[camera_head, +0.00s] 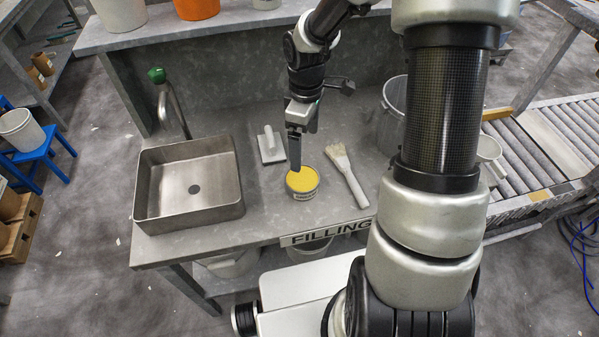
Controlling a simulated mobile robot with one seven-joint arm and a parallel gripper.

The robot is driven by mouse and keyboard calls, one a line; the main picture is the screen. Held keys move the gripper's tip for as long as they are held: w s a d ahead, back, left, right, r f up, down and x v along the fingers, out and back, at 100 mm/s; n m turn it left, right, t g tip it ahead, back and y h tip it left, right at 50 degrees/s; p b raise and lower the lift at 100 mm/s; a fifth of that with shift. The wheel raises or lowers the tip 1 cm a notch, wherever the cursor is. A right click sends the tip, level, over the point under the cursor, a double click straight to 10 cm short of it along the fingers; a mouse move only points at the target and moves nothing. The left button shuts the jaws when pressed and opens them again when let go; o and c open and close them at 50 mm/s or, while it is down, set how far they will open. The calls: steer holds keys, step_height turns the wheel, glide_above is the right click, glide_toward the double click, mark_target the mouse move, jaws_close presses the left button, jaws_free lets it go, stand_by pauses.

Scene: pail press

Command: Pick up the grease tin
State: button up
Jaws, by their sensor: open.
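The grease tin (303,190) is a short round tin with a yellow top and a pale labelled side. It stands upright on the grey bench (265,217), near the front edge above the FILLING sign. My gripper (294,168) points down at the tin from behind, with its dark fingers at the tin's far left rim. The fingers overlap part of the yellow top in the picture. I cannot tell whether they touch it. The gripper is open, and nothing shows held in it.
A steel sink (190,185) with a green-topped tap (170,100) lies left of the tin. A float trowel (270,146) lies behind left. A brush (346,172) lies close on the right. A grey pail (393,115) stands farther right, near a roller conveyor (540,140).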

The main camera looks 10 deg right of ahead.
glide_above(304, 179)
steer(key=f, duration=0.9)
steer(key=shift+w+f, duration=0.2)
steer(key=shift+w, duration=0.1)
steer(key=shift+s+a+f, duration=0.1)
steer(key=shift+s+f, duration=0.05)
steer(key=shift+f, duration=1.25)
steer(key=shift+s+f, duration=0.15)
steer(key=shift+f, duration=1.2)
steer(key=c, duration=1.4)
